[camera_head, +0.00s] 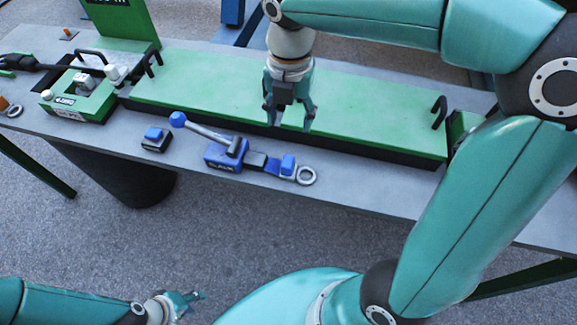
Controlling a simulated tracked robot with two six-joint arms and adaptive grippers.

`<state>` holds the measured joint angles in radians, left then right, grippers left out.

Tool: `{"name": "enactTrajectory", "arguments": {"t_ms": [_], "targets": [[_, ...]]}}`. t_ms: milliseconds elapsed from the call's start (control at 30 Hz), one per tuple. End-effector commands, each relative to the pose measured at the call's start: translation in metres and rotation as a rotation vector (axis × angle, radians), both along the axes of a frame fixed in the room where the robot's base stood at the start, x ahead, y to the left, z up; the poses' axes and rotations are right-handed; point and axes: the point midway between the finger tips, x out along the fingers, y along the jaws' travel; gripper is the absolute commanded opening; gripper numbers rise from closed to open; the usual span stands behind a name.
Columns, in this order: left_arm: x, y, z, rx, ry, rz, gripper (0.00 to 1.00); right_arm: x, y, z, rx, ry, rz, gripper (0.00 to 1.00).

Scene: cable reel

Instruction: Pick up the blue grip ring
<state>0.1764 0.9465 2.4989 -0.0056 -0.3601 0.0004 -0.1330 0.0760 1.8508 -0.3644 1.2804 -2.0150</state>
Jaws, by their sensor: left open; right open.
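A light grey ring (306,176) lies on the near edge of the grey bench, at the right end of a blue clamp-like tool. A small blue block (288,165) sits just left of it; I cannot tell whether ring and block are joined. My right gripper (288,118) points down, open and empty, over the green plate, behind and above the blue tool and apart from it. My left gripper (190,298) is open and empty at the lower left, in front of the bench and well away from the ring.
The blue tool (222,156) has a raised lever with a round blue knob. A separate blue block (155,139) lies to its left. The long green plate (350,110) has black hooks at its ends. A green device (80,95) stands at the left. The bench front (370,195) is clear.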

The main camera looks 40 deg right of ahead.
Motion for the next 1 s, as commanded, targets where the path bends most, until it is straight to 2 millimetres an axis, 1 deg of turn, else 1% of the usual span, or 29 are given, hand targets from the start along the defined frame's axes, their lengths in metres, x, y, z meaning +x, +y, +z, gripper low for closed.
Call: {"name": "enactTrajectory", "arguments": {"t_ms": [33,200,300,400,500,667,1000], "targets": [[0.000,0.000,-0.003,0.000,0.000,0.000,0.41,0.000,0.001,-0.012,0.000,0.006,0.003,0.58],[0.000,0.000,-0.008,0.000,0.000,0.000,0.41,0.002,0.005,-0.050,0.000,0.008,0.011,0.58],[0.000,0.000,-0.010,0.000,0.000,0.000,0.41,0.003,0.005,-0.071,0.001,0.007,0.012,0.58],[0.000,0.000,-0.012,0.000,0.000,0.000,0.41,0.004,0.006,-0.086,0.000,0.006,0.014,0.58],[0.000,0.000,-0.013,0.000,0.000,0.000,0.41,0.004,0.007,-0.095,0.000,0.004,0.014,0.58],[0.000,0.000,-0.013,0.000,0.000,0.000,0.41,0.004,0.007,-0.103,0.001,0.003,0.013,0.58],[0.000,0.000,-0.018,0.000,0.000,0.000,0.41,0.001,0.008,-0.146,0.001,0.005,0.014,0.58]]}}
